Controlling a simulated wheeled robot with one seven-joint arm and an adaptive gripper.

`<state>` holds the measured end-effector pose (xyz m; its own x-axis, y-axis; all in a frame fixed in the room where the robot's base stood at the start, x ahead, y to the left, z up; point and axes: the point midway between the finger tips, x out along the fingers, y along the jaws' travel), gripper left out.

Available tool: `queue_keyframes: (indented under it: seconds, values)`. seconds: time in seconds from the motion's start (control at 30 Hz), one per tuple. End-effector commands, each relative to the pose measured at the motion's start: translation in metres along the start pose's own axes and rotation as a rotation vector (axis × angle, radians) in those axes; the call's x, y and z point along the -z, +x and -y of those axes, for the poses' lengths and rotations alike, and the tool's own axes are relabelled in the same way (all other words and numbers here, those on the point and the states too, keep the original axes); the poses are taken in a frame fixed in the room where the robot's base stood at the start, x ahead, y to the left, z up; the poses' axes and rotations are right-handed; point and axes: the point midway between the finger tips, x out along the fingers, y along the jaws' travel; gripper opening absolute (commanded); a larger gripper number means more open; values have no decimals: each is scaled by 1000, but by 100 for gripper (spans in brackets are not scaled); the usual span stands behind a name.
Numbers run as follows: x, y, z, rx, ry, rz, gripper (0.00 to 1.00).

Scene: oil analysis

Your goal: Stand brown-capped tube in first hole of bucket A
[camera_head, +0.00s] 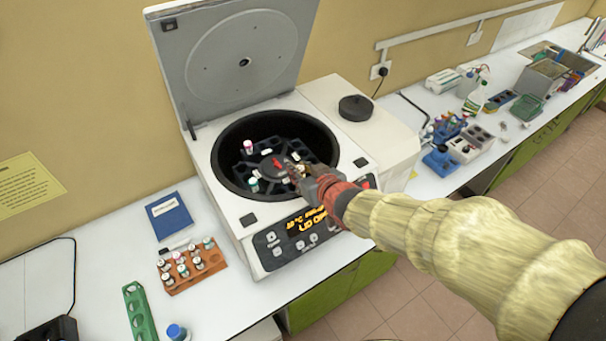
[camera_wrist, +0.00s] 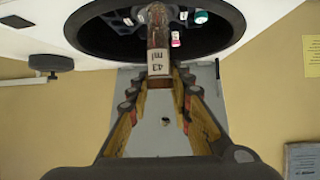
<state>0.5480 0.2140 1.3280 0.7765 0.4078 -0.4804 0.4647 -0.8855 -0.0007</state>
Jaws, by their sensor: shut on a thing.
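My gripper (camera_head: 308,178) reaches in over the front right of the open centrifuge bowl (camera_head: 226,172). In the wrist view its fingers (camera_wrist: 160,78) are shut on a tube (camera_wrist: 158,62) with a white label reading "43 ml" and a brownish length beyond it. The tube's far end extends over the rotor (camera_wrist: 112,38); whether it is inside a hole cannot be told. Which bucket is A cannot be read. In the head view the rotor holds a pink-capped tube (camera_head: 248,146) at the back left and a teal-capped tube (camera_head: 253,184) at the front left.
The grey lid (camera_head: 243,62) stands open behind the bowl. An orange rack (camera_head: 203,264) with several capped tubes, a green rack (camera_head: 138,312) and a blue book (camera_head: 169,216) lie left on the bench. A black round cap (camera_head: 355,107) sits right of the bowl.

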Motion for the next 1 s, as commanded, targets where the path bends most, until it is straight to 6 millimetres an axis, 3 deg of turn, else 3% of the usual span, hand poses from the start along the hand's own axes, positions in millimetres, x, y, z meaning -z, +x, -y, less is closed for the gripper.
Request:
queue_keyframes:
  seconds: [0.43,0.6,1.0]
  values:
    - [0,79,-51,-2,2,3,0]
    - [-19,111,-64,-1,3,3,0]
    - [-34,140,-77,-1,2,2,0]
